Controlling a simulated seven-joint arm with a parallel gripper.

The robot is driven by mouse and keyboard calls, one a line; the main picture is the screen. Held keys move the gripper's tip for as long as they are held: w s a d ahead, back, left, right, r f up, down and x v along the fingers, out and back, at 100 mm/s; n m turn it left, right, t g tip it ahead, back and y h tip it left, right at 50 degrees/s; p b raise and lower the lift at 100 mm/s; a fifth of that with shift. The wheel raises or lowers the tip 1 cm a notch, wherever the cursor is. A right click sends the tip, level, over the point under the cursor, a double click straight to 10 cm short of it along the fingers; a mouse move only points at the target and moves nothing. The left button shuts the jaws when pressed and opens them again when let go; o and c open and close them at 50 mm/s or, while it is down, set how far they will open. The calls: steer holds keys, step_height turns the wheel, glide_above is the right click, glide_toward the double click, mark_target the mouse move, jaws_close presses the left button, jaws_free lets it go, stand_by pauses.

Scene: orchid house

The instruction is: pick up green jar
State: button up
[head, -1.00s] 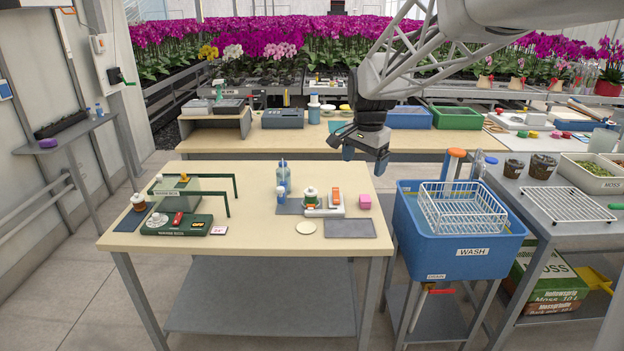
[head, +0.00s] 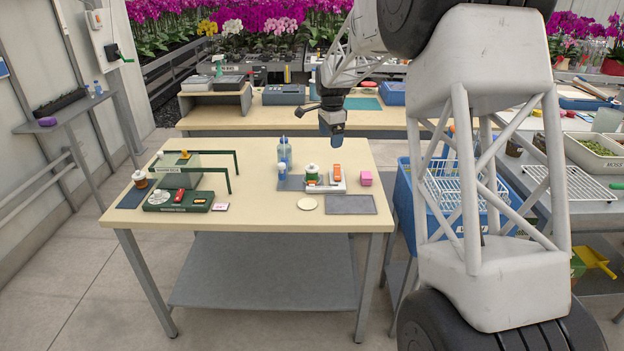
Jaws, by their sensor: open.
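A small green jar (head: 312,173) with a pale top stands upright on the front work table (head: 262,235), right of its middle. It is beside a white device with an orange part (head: 336,176), and I cannot tell whether it stands on that device's base. My gripper (head: 332,134) is open and empty, its blue fingertips pointing down. In the picture it shows above and a little right of the jar, apart from it. Its exact height and depth over the table are hard to tell.
A clear bottle (head: 285,153) and a smaller white-capped bottle (head: 281,172) stand left of the jar. A pink block (head: 366,178), a grey tray (head: 350,205) and a cream disc (head: 307,203) lie around it. A green frame (head: 228,172) stands at left. My arm hides much of the right side.

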mark_target(312, 164)
steer(key=w+a+f+m, duration=0.1)
steer(key=w+a+f, duration=0.1)
steer(key=w+f, duration=0.2)
steer(key=w+a+f+m, duration=0.1)
steer(key=w+a+f, duration=0.1)
steer(key=w+f, duration=0.2)
steer(key=w+a+f+m, duration=0.1)
steer(key=w+a+f, duration=0.1)
steer(key=w+f, duration=0.2)
steer(key=shift+w+f+m+g, duration=0.2)
steer(key=shift+w+m+g, duration=0.05)
steer(key=shift+m+g, duration=0.05)
steer(key=shift+f, duration=1.3)
steer(key=shift+f, duration=0.1)
steer(key=shift+f, duration=2.55)
steer(key=c, duration=1.1)
steer(key=shift+r, duration=0.15)
